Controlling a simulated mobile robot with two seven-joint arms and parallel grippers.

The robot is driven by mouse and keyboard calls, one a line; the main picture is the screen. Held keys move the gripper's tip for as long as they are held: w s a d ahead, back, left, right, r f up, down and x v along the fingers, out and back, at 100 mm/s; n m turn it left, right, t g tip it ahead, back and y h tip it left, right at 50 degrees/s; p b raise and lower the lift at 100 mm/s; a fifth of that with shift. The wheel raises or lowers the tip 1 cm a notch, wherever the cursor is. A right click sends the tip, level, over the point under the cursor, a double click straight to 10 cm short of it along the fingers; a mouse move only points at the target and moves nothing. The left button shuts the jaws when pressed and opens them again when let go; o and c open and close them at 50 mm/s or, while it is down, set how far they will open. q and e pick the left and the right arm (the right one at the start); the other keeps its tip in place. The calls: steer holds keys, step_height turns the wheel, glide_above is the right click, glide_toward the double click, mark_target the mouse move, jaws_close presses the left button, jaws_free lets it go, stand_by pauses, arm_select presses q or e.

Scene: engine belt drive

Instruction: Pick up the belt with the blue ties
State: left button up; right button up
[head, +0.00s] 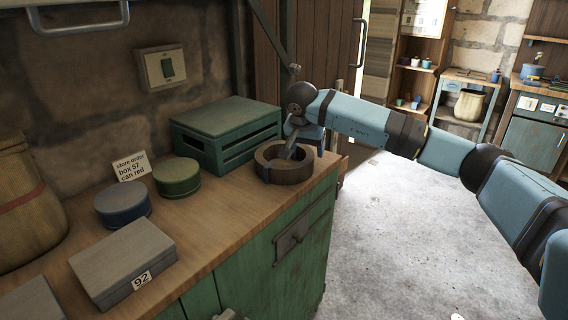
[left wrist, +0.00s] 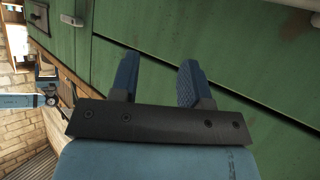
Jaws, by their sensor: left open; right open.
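A dark brown ring-shaped coil (head: 268,172) lies at the right end of the wooden worktop in the head view. It may be the belt, but I cannot make out blue ties on it. My right gripper (head: 291,152) reaches down at the coil's opening from the right; its fingers are small and partly hidden, and it is open with no visible hold on the coil. My left gripper (left wrist: 159,68) is open and empty in the left wrist view, in front of the green cabinet face.
The worktop (head: 215,215) also bears a green slatted crate (head: 225,130), a green round tin (head: 177,178), a blue round tin (head: 122,205), a grey box marked 92 (head: 125,262) and a note card (head: 131,167). The green cabinet (head: 285,270) stands below. Open floor (head: 400,240) lies right.

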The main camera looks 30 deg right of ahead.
mark_target(308, 158)
steer(key=x, duration=0.3)
steer(key=b+x, duration=0.1)
steer(key=x, duration=0.1)
steer(key=shift+s+f, duration=0.1)
steer(key=shift+s, duration=0.2)
steer(key=c, duration=1.1)
jaws_close()
steer(key=shift+r, duration=0.2)
